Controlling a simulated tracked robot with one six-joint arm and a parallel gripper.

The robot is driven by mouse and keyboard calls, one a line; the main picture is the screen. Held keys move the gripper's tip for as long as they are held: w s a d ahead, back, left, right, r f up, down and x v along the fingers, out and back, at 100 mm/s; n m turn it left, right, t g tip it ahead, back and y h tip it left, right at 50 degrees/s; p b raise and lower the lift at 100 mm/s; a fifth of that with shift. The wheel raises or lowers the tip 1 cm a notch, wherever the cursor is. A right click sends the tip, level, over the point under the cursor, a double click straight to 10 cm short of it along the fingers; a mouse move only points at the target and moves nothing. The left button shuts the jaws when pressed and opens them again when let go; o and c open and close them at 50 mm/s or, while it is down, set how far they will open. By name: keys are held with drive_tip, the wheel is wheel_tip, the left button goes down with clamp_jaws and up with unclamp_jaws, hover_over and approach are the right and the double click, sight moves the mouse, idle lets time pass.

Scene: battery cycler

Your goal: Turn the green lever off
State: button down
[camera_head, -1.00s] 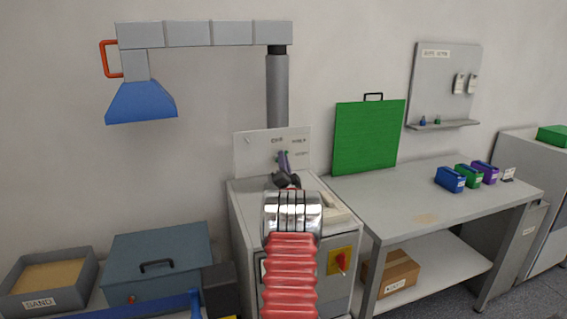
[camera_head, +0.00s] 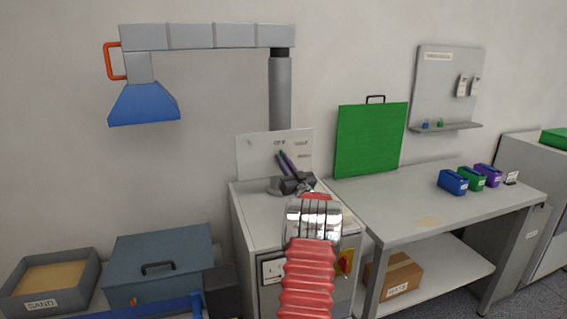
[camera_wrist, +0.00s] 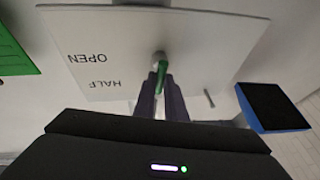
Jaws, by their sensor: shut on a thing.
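The green lever (camera_wrist: 161,76) shows in the wrist view on a round grey pivot in the middle of a white panel (camera_wrist: 210,40). It points down in that picture, whose lettering is upside down. My gripper (camera_wrist: 161,88) is shut on the lever, with one purple finger on each side of it. The panel reads OPEN and HALF to the left of the lever; anything behind the fingers is hidden. In the head view the panel (camera_head: 252,158) stands on a grey cabinet, and my gripper (camera_head: 282,154) reaches its front, fingers tilted up and left.
The grey cabinet (camera_head: 250,215) carries a red switch on a yellow plate (camera_head: 346,262), partly behind my arm. A grey workbench (camera_head: 390,195) with small coloured boxes stands to the right. A blue hood (camera_head: 145,104) hangs at upper left, above a grey-blue chest (camera_head: 160,262).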

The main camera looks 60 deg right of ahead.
drive_tip(key=shift+f+n+y, duration=0.15)
drive_tip(key=shift+n+y, duration=0.25)
drive_tip(key=shift+n, duration=0.1)
drive_tip(key=c, duration=1.8)
unclamp_jaws()
drive_tip(key=s+a, duration=0.3)
drive_tip(key=s, duration=0.1)
drive_tip(key=s+a+f, duration=0.1)
drive_tip(key=s+a, duration=0.2)
drive_tip(key=s, duration=0.2)
drive_tip(key=s+a, duration=0.3)
drive_tip(key=s, duration=0.1)
drive_tip(key=shift+s+a+f, duration=0.15)
drive_tip(key=shift+s+f, duration=0.2)
drive_tip(key=shift+f, duration=0.05)
